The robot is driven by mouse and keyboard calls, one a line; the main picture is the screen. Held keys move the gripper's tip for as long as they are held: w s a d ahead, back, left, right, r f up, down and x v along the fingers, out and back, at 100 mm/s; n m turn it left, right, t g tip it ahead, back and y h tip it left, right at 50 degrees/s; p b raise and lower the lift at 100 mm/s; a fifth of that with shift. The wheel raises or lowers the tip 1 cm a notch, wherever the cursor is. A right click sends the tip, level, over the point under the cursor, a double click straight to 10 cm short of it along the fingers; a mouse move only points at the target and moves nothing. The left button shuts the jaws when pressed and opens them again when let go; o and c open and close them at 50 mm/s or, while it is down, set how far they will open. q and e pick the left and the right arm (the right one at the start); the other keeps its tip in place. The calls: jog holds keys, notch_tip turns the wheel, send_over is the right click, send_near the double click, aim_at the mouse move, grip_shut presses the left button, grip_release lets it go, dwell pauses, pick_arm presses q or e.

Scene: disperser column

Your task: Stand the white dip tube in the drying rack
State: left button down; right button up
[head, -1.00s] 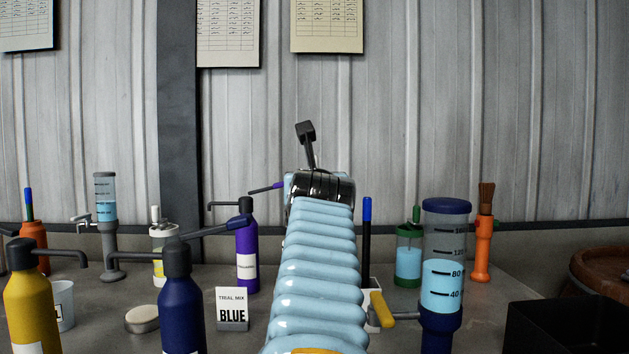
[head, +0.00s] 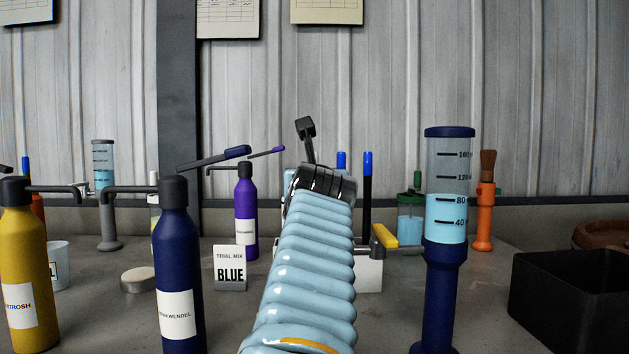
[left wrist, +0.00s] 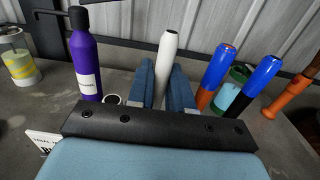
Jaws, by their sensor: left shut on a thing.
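The white dip tube (left wrist: 167,48) stands nearly upright in the left wrist view. My left gripper (left wrist: 163,84) is shut on it, with a blue finger on each side. In the head view my own ribbed arm hides this gripper and the tube. A white block (head: 369,276), which may be the drying rack, is partly behind that arm. A black tube with a blue top (head: 367,178) stands at the block, and another blue top (head: 341,160) shows beside it. In the wrist view both blue tops are right of the white tube. My right gripper is not in view.
A purple bottle (head: 246,215) stands left of the arm, with a navy bottle (head: 175,275) and yellow bottle (head: 25,265) nearer. A blue measuring column (head: 447,240) with a yellow-handled lever (head: 384,236) stands right. A dark ring-shaped opening (left wrist: 113,99) shows beside the purple bottle.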

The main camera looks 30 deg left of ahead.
pick_arm(q)
jog(key=shift+f, duration=0.1)
jog(key=c, duration=0.9)
grip_release()
jog(key=shift+c, duration=0.2)
jog(key=b+v, duration=0.6)
jog(key=v, duration=0.7)
jog(key=shift+s, duration=0.4)
jog(key=shift+d, duration=0.15)
